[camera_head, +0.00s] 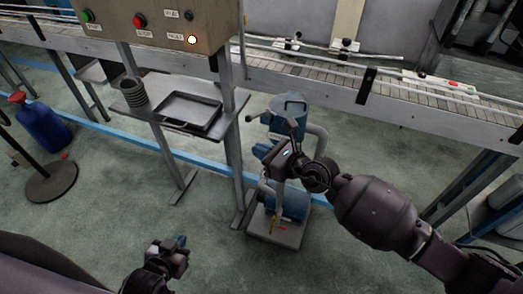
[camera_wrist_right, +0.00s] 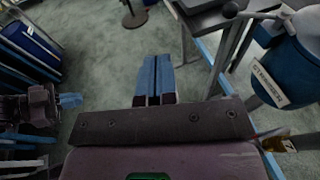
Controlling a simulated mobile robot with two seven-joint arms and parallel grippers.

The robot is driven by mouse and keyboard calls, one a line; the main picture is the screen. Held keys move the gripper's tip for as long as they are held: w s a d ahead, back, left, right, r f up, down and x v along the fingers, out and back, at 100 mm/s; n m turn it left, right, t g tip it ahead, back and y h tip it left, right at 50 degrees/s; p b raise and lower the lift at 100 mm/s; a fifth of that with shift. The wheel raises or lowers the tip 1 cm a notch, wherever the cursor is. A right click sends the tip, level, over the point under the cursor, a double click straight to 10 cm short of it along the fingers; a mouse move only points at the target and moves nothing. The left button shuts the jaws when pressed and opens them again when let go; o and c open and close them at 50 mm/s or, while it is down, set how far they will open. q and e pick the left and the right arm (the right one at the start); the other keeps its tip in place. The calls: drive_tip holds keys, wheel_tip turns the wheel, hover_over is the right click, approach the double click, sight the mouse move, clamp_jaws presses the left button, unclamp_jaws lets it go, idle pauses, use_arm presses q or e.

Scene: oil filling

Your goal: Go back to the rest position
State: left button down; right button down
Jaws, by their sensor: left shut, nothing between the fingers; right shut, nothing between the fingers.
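My right gripper (camera_head: 263,150) reaches in from the right in the head view, in front of the blue-topped machine. In the right wrist view its blue fingers (camera_wrist_right: 156,76) are pressed together with nothing between them. My left gripper (camera_head: 180,242) is low in the head view, over the green floor, shut and empty. It also shows at the left of the right wrist view (camera_wrist_right: 72,100). The blue machine (camera_head: 288,203) stands on a grey base, with a blue tank (camera_head: 289,103) at its top; my right gripper partly hides it. Whether the gripper touches it I cannot tell.
A control box (camera_head: 165,22) with buttons and a lit lamp hangs above a shelf with a black tray (camera_head: 188,113) and a dark ribbed cup (camera_head: 134,95). A conveyor (camera_head: 330,78) runs behind. A blue canister (camera_head: 42,123) stands left. Open floor lies in the lower middle.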

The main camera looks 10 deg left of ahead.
idle(0.7)
wheel_tip(320, 180, up, 10)
drive_tip(key=w+d+m+t+y, duration=0.25)
drive_tip(key=m+t, duration=0.25)
drive_tip(key=m, duration=0.8)
drive_tip(key=w+d+f+m+t+h, duration=0.25)
drive_tip(key=d+m+t+h, duration=0.4)
drive_tip(key=d+m, duration=0.85)
drive_tip(key=s+d+f+m+g+h+b, duration=0.1)
drive_tip(key=s+d+f+m+h, duration=0.3)
drive_tip(key=d+f+m, duration=0.3)
drive_tip(key=s+d+f+m+g+h+b, duration=0.1)
drive_tip(key=s+d+f+m+g+h, duration=0.15)
drive_tip(key=s+d+f+m, duration=0.4)
drive_tip(key=s+d+f+m+g+h, duration=0.1)
drive_tip(key=s+d+f+m+h, duration=0.1)
drive_tip(key=s+f, duration=0.4)
drive_tip(key=s+d+f+m+g+h, duration=0.1)
drive_tip(key=s+d+f+m, duration=0.3)
drive_tip(key=s, duration=0.5)
wheel_tip(320, 180, down, 2)
drive_tip(key=shift+d+m+g+h, duration=0.35)
drive_tip(key=shift+d+g+h, duration=0.05)
drive_tip(key=shift+d+h, duration=0.2)
